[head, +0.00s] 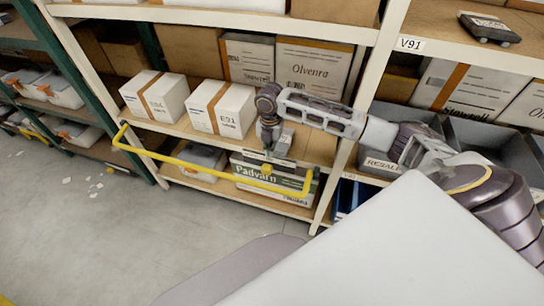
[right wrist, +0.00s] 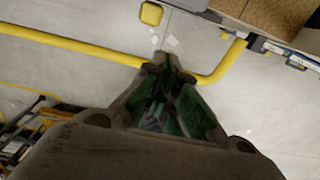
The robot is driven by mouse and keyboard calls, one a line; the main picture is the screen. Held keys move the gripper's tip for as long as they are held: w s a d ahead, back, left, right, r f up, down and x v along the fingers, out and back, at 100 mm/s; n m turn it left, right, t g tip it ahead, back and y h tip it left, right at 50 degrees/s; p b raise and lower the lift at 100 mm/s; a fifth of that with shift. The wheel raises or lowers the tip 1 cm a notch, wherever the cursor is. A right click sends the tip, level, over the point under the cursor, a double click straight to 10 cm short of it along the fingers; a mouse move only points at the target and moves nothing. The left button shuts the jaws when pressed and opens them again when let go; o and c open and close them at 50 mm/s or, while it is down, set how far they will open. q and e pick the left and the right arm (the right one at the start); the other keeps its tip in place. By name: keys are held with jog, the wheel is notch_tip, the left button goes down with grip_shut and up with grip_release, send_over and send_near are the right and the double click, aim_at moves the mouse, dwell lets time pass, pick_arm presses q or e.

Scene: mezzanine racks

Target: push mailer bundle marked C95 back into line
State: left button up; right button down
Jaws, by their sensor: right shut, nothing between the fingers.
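My right gripper (head: 268,149) points down, shut and empty, at the front edge of the middle shelf (head: 315,150), close to the yellow rail in the picture. A small grey-white item with a label (head: 284,141) shows just behind it, partly covered; I cannot read its mark. Two white boxes with brown tape, one on the left (head: 156,96) and one nearer the gripper (head: 223,108), stand on the same shelf. I cannot make out the mark C95 on anything. In the right wrist view the closed fingers (right wrist: 168,62) reach toward the yellow rail. My left gripper is not in view.
A yellow rail (head: 215,174) runs in front of the rack. Below are a Padvarn box (head: 254,172) and a clear bin (head: 200,158). Large cartons (head: 312,68) stand behind. A rack post (head: 361,85) and grey bins (head: 470,135) are at right. Paper scraps lie on the open floor.

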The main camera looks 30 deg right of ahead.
aim_at(279, 143)
jog(key=shift+w+d+f+p, duration=0.15)
jog(key=shift+w+d+f, duration=0.35)
jog(key=shift+f, duration=1.15)
jog(key=shift+w+d+f+p, duration=0.2)
jog(key=shift+w+d+f, duration=0.25)
jog(key=shift+f, duration=1.25)
jog(key=shift+w+d+f+p, duration=0.15)
jog(key=shift+w+d+f, duration=0.3)
jog(key=shift+f, duration=1.2)
jog(key=shift+d, duration=0.15)
jog(key=shift+w+d, duration=0.35)
jog(key=shift+d, duration=0.1)
jog(key=shift+w+d+b, duration=0.45)
jog(key=shift+w+d, duration=0.85)
jog(key=shift+d, duration=0.2)
jog(key=shift+w+d+b, duration=0.45)
jog(key=shift+w+d, duration=0.85)
jog(key=shift+d, duration=0.2)
jog(key=shift+s+a, duration=0.1)
